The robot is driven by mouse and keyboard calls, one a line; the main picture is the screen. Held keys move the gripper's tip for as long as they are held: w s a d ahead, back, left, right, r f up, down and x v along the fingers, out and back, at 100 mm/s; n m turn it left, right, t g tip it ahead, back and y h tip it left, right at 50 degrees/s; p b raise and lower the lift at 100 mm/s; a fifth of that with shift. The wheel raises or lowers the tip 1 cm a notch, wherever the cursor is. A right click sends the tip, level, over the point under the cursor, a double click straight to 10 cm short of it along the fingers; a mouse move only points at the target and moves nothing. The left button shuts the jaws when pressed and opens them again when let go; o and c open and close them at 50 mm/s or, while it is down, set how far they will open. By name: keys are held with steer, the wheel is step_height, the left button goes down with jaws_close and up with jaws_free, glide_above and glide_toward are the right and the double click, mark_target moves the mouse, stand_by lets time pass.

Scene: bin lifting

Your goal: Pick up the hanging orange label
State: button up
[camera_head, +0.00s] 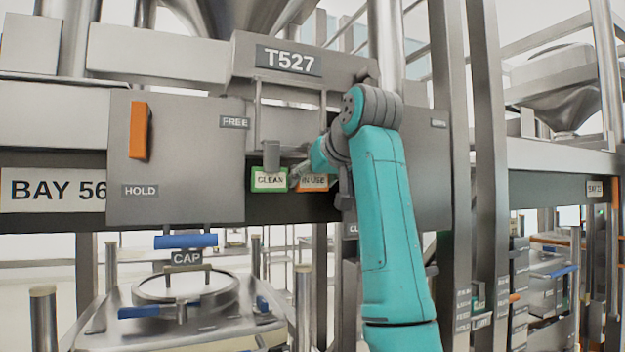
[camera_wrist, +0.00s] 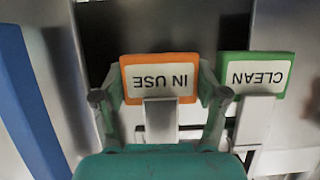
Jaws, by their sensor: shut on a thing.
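The orange label (camera_head: 318,185) reads IN USE and hangs below the T527 panel, partly hidden behind my arm. In the wrist view the orange label (camera_wrist: 158,78) appears upside down, on a pale metal tab. My gripper (camera_wrist: 160,84) has one finger along each side edge of it and is shut on it. In the head view my gripper (camera_head: 308,176) is small and mostly hidden by my wrist. The label still appears in line with its neighbour.
A green CLEAN label (camera_head: 270,180) hangs close beside it, also in the wrist view (camera_wrist: 257,75). A grey panel with an orange handle (camera_head: 139,130) stands left. A capped bin (camera_head: 185,290) is below left. Steel posts (camera_head: 490,150) rise right of my arm.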

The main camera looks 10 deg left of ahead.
steer(key=shift+r, duration=0.2)
steer(key=shift+r, duration=0.3)
steer(key=shift+r, duration=0.25)
